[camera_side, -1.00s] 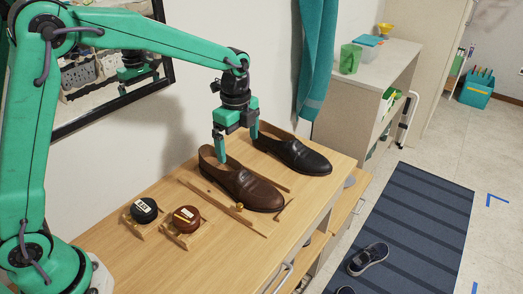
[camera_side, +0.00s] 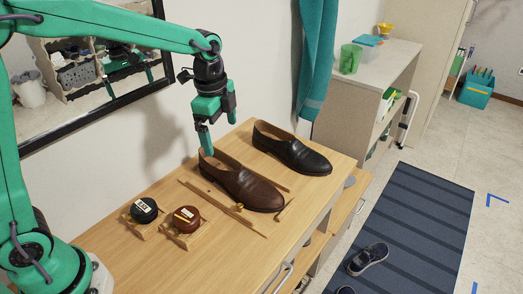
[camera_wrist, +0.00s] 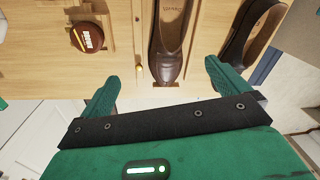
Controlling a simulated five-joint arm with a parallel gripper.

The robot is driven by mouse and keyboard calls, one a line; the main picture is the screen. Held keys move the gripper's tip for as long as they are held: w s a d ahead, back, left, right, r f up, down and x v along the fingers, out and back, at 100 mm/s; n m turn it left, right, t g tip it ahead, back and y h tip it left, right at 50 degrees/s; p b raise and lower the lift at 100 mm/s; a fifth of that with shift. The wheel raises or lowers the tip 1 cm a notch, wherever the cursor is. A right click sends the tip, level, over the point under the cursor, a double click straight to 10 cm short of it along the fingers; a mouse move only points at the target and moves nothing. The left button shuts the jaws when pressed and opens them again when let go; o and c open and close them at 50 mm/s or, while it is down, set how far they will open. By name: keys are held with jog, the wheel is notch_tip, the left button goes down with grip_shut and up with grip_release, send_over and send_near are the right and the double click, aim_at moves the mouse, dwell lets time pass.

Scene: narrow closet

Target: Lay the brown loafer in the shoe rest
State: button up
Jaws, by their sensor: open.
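The brown loafer (camera_side: 250,190) lies sole down on the wooden top, between the light wooden rails of the shoe rest (camera_side: 222,204). Its toe points to the lower right in the side view. In the wrist view the loafer (camera_wrist: 168,68) shows its open top and toe, with a rest rail (camera_wrist: 138,40) along its left. My gripper (camera_side: 218,132) is open and empty, above the loafer's heel end and apart from it. Its two fingers (camera_wrist: 161,72) show spread in the wrist view. The far rail is partly hidden by the loafer.
A black shoe (camera_side: 295,155) lies just behind the brown loafer. Two round tins, one black (camera_side: 144,210) and one brown (camera_side: 186,219), sit in wooden holders at left. A framed mirror (camera_side: 90,75) and a teal cloth (camera_side: 316,60) hang on the wall.

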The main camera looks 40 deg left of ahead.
jog(key=s+a+r+n+t, duration=0.2)
jog(key=s+n, duration=0.5)
jog(key=s, duration=0.3)
jog(key=s+a+r+n+t, duration=0.2)
jog(key=s+a+r+n, duration=0.1)
jog(key=s+n, duration=0.4)
jog(key=s, duration=0.3)
jog(key=shift+s+a+r+n+t, duration=0.15)
jog(key=shift+s+a+n+t, duration=0.15)
